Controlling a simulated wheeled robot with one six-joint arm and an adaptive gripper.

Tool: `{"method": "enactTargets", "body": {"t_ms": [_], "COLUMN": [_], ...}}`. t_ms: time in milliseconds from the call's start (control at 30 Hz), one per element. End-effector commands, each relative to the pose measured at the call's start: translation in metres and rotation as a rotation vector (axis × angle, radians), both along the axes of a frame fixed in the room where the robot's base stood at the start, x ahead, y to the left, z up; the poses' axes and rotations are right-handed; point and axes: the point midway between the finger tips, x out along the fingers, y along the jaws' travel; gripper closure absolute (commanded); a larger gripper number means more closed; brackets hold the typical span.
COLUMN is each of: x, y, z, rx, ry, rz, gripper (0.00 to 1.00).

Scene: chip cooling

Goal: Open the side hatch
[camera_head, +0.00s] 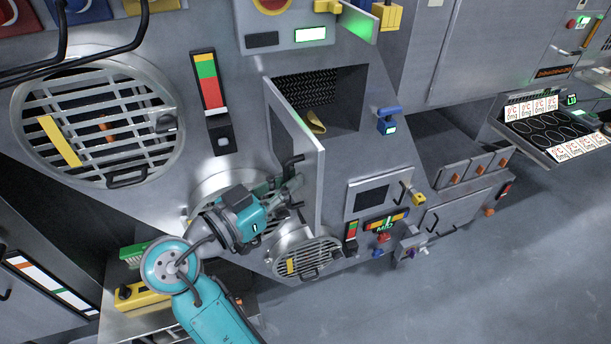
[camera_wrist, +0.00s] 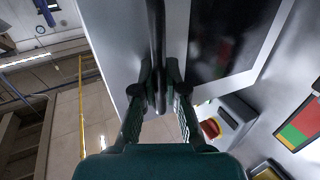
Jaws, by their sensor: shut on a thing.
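The side hatch (camera_head: 308,150) is a light grey door at the middle of the head view. It stands swung out from its dark opening (camera_head: 345,95), which shows a black mesh and a yellowish piece (camera_head: 316,123) inside. My gripper (camera_head: 296,184) is at the door's outer face, by its dark handle (camera_head: 291,162). In the wrist view, my gripper (camera_wrist: 159,78) has its two fingers closed around the dark handle bar (camera_wrist: 157,40), which runs up the picture beside a grey panel. The fingers partly hide the handle's lower part.
A round barred grille (camera_head: 95,125) is at the left, and a smaller one (camera_head: 305,258) lies below the hatch. A blue-topped knob (camera_head: 389,120) juts out right of the opening. A stove-like panel (camera_head: 550,130) stands far right. The floor (camera_head: 500,280) at lower right is clear.

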Motion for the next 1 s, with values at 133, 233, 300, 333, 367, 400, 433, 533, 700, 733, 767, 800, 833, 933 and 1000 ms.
{"method": "enactTargets", "body": {"t_ms": [133, 233, 300, 333, 367, 400, 433, 533, 700, 733, 767, 800, 833, 933, 1000], "x": [-0.004, -0.005, -0.006, -0.006, -0.006, -0.006, -0.006, -0.006, -0.006, -0.006, -0.006, -0.006, -0.006, -0.006, -0.006], "y": [0.013, 0.019, 0.022, 0.022, 0.023, 0.024, 0.024, 0.025, 0.025, 0.025, 0.025, 0.025, 0.025, 0.025, 0.025], "z": [-0.001, -0.001, -0.002, -0.002, -0.002, -0.002, -0.002, -0.002, -0.002, -0.002, -0.002, -0.002, -0.002, -0.002, -0.001], "rx": [0.000, 0.000, 0.000, 0.000, 0.000, 0.000, 0.000, 0.000, 0.000, 0.000, 0.000, 0.001, 0.000, 0.000, -0.001], "ry": [0.003, 0.004, 0.004, 0.004, 0.004, 0.004, 0.004, 0.004, 0.004, 0.004, 0.004, 0.005, 0.004, 0.004, 0.004], "rz": [-0.001, -0.002, -0.002, -0.002, -0.001, -0.001, -0.001, -0.001, -0.001, -0.001, -0.001, -0.001, -0.001, 0.000, 0.000], "gripper": [1.00, 1.00, 1.00, 1.00, 1.00, 1.00, 1.00, 1.00, 1.00, 1.00, 1.00, 1.00, 0.84, 0.63, 0.63]}}
